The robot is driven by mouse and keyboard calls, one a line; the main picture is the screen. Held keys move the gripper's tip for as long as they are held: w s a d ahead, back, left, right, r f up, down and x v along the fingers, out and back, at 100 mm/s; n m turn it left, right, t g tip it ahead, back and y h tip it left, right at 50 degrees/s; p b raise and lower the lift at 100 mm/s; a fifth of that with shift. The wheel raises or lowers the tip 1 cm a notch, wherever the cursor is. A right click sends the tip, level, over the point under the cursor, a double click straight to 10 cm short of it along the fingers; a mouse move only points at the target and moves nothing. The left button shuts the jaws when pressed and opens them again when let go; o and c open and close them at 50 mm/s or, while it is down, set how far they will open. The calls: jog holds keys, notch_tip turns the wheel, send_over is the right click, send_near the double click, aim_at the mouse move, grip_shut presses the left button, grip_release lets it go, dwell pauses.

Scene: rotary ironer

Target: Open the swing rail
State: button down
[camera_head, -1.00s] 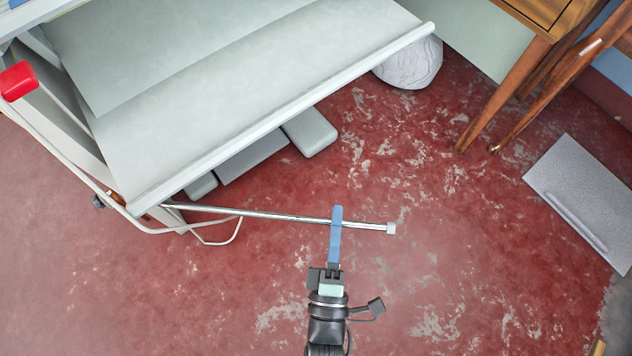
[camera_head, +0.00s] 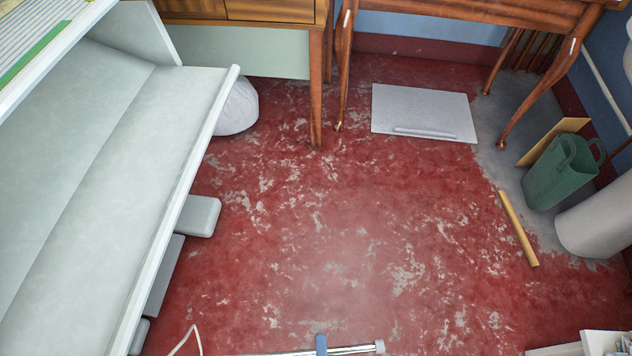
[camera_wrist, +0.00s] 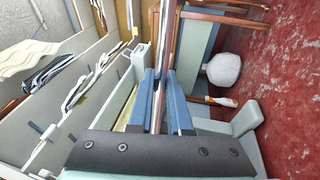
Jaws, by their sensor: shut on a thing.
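The swing rail (camera_head: 352,350) is a thin chrome rod with a pale end cap (camera_head: 380,347). It lies along the bottom edge of the head view, pointing out from the ironer (camera_head: 130,190) over the floor. My gripper (camera_head: 321,344) shows only as a blue fingertip across the rail, a little short of the cap. In the wrist view, my two blue fingers (camera_wrist: 163,100) are shut on the rail (camera_wrist: 164,60), which runs between them. The rail's hinge end is out of the head view.
Red worn floor (camera_head: 330,240) is open right of the ironer. A white bundle (camera_head: 237,108) and a grey pedal (camera_head: 199,215) sit at its side. Wooden tables stand at the back. A grey board (camera_head: 424,113), green bin (camera_head: 563,172) and wooden strip (camera_head: 519,228) are at the right.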

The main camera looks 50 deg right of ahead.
jog(key=shift+s, duration=0.1)
dwell(0.3)
jog(key=c, duration=1.1)
grip_release()
jog(key=shift+a, duration=0.1)
jog(key=shift+v, duration=6.5)
grip_shut()
